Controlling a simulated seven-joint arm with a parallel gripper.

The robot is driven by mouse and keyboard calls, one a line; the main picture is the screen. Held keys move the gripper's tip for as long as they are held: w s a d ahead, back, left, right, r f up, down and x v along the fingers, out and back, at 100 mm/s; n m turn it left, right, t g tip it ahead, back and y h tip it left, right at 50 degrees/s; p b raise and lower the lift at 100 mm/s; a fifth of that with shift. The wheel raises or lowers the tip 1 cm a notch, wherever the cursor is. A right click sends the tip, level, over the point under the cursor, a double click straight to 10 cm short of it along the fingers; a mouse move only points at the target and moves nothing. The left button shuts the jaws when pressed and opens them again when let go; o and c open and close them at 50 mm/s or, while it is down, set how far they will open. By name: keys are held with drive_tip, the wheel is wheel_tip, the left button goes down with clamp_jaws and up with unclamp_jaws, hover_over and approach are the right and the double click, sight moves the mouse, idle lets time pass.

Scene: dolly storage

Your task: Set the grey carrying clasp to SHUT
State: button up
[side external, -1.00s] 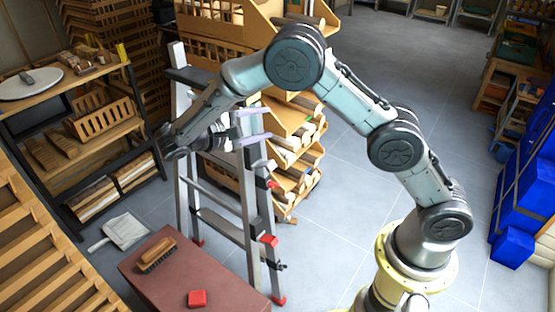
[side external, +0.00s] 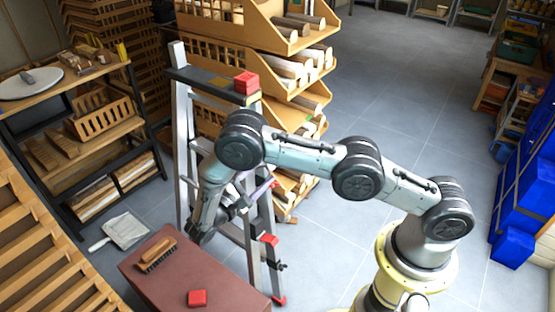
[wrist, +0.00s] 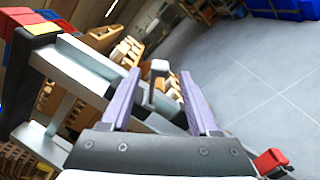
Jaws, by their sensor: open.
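A ladder (side external: 182,130) stands upright in the side view, and its rails cross the wrist view (wrist: 85,65). A small pale grey piece (wrist: 160,66) with a dark bar below it shows between my fingers in the wrist view. It may be the grey carrying clasp, but I cannot tell for sure, nor how it is set. My gripper (side external: 259,180) is at the ladder's mid height. Its two purple fingers are apart in the wrist view (wrist: 160,74), with nothing visibly clamped. My arm hides part of the ladder in the side view.
Red blocks (side external: 246,82) sit on the ladder's top. A red fitting (side external: 269,240) is low on its right rail. A brown chest (side external: 165,285) with a brush (side external: 157,254) stands in front. Log bins (side external: 290,65) stand behind.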

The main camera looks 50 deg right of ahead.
drive_tip(key=d, duration=0.7)
drive_tip(key=shift+d, duration=0.25)
clamp_jaws()
